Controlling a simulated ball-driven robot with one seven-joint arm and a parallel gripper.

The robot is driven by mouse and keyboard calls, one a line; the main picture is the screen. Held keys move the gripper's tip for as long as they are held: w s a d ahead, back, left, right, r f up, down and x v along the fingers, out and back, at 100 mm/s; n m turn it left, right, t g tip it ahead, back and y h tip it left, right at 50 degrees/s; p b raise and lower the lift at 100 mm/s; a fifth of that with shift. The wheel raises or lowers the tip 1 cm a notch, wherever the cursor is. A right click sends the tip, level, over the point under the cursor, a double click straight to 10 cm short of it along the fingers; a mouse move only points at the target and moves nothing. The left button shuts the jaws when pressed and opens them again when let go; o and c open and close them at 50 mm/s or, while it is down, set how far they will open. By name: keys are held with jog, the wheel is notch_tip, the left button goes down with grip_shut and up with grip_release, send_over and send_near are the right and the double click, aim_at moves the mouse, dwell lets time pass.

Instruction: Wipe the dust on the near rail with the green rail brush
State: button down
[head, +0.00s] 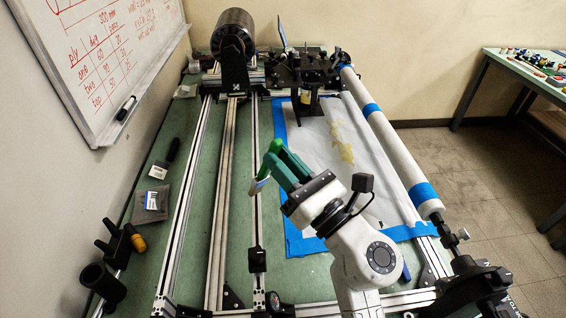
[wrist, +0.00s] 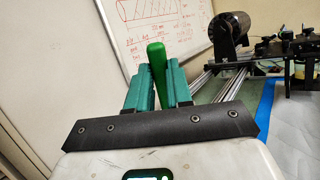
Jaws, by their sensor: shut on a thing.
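My gripper (head: 275,166) has teal fingers and is shut on the green rail brush (head: 273,147). In the wrist view the bright green handle (wrist: 156,62) stands between the two fingers (wrist: 158,95); the rest of the brush is hidden. Other long rails (head: 222,190) run to the left. I cannot make out the dust or be sure which rail is the near one.
A dark roll (head: 233,36) and black machinery (head: 310,72) stand at the back. A white tube (head: 390,150) with blue bands lies at the right beside a white sheet (head: 370,190). Black clamps (head: 120,245) and packets (head: 150,203) lie on the left.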

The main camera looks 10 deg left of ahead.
aim_at(279, 146)
jog(key=shift+r+p, duration=1.2)
jog(key=shift+r, duration=0.35)
